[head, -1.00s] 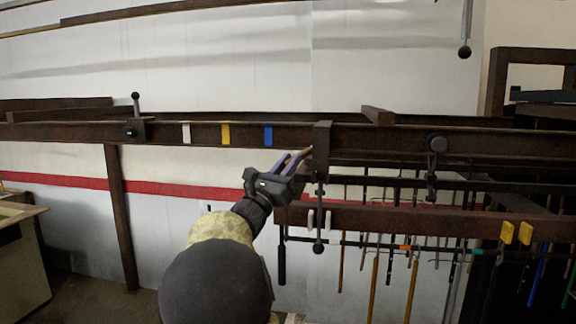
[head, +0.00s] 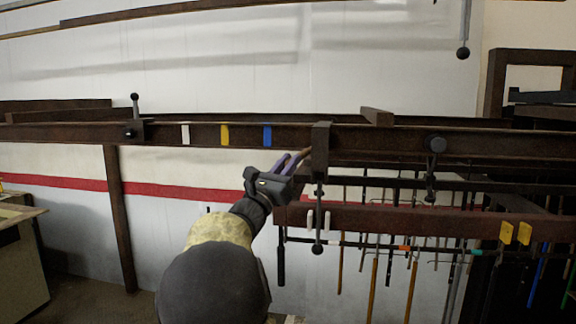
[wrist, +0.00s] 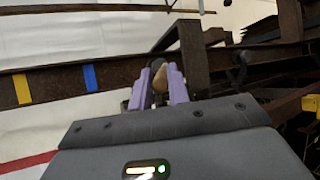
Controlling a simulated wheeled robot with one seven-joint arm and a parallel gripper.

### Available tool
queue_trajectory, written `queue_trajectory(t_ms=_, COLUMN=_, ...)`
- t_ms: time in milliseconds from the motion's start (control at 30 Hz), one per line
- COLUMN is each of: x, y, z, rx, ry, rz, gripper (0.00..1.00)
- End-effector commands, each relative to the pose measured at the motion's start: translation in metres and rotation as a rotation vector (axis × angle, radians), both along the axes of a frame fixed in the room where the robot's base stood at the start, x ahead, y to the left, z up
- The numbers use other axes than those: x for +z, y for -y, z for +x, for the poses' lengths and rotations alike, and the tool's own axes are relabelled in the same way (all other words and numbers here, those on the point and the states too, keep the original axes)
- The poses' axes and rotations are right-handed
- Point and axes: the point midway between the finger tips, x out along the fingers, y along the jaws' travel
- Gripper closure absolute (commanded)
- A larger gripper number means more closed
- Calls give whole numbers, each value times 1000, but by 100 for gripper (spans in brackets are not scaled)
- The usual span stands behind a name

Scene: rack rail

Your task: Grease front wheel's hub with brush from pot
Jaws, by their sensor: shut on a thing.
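My gripper (head: 291,162), with purple fingers, is shut on a thin tan-brown stick-like thing (head: 305,153), which looks like the brush's handle. Its rounded tan end also shows between the fingers in the wrist view (wrist: 160,78). The far end of the brush is hidden, and it is at or very close to a dark bracket (head: 320,150) on the rail. I cannot tell if they touch. A dark round part (head: 436,144) on the rail farther right may be a wheel or a knob. I cannot make out the grease pot or a clear wheel hub.
A long rusty rail (head: 370,138) runs across the view, with white, yellow and blue marks left of my gripper. A lower beam (head: 400,217) and several hanging rods and tools lie right of my arm. A bench (head: 20,250) stands at far left.

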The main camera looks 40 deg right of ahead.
Motion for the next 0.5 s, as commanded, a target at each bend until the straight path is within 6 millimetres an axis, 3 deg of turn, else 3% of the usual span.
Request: queue_trajectory(t_ms=500, x=8, y=-4, z=4, rx=2, ry=-1, rz=0, gripper=100)
